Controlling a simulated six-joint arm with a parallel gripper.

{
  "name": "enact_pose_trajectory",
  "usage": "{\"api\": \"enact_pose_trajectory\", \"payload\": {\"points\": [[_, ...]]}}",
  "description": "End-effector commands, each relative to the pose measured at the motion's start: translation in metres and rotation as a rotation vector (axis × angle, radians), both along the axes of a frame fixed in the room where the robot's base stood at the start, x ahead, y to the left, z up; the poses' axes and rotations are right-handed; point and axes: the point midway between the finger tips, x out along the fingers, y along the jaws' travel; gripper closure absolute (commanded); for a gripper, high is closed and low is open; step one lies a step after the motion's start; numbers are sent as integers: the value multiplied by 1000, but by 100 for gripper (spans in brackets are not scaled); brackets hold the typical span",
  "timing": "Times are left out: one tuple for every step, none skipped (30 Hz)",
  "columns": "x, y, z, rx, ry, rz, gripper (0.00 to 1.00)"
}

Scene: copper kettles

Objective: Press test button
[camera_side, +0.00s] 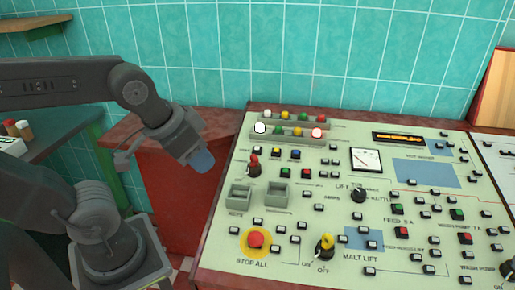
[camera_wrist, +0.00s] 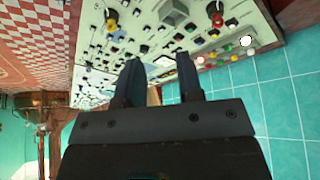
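A pale control panel (camera_side: 330,215) with many small buttons fills the right of the side view; its upper part also shows upside down in the wrist view (camera_wrist: 135,45). I cannot read a test label, so I cannot tell which button is the test button. Small white-topped buttons (camera_side: 281,225) are spread over the panel. My gripper (camera_side: 203,162) hangs left of the panel's upper left edge, above the red side surface, touching nothing. In the wrist view, the two dark fingers of my gripper (camera_wrist: 161,75) stand apart with nothing between them.
A tiled wall (camera_side: 280,60) stands behind. A copper vessel (camera_wrist: 42,108) shows in the wrist view.

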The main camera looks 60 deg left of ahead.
Motion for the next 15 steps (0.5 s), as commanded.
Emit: {"api": "enact_pose_trajectory", "payload": {"points": [[0,0,0,0,0,0,71],[0,0,0,0,0,0,74],[0,0,0,0,0,0,78],[0,0,0,0,0,0,80],[0,0,0,0,0,0,83],[0,0,0,0,0,0,87],[0,0,0,0,0,0,90],[0,0,0,0,0,0,93],[0,0,0,0,0,0,97],[0,0,0,0,0,0,100],[0,0,0,0,0,0,100],[0,0,0,0,0,0,100],[0,0,0,0,0,0,100],[0,0,0,0,0,0,100],[0,0,0,0,0,0,100]]}}
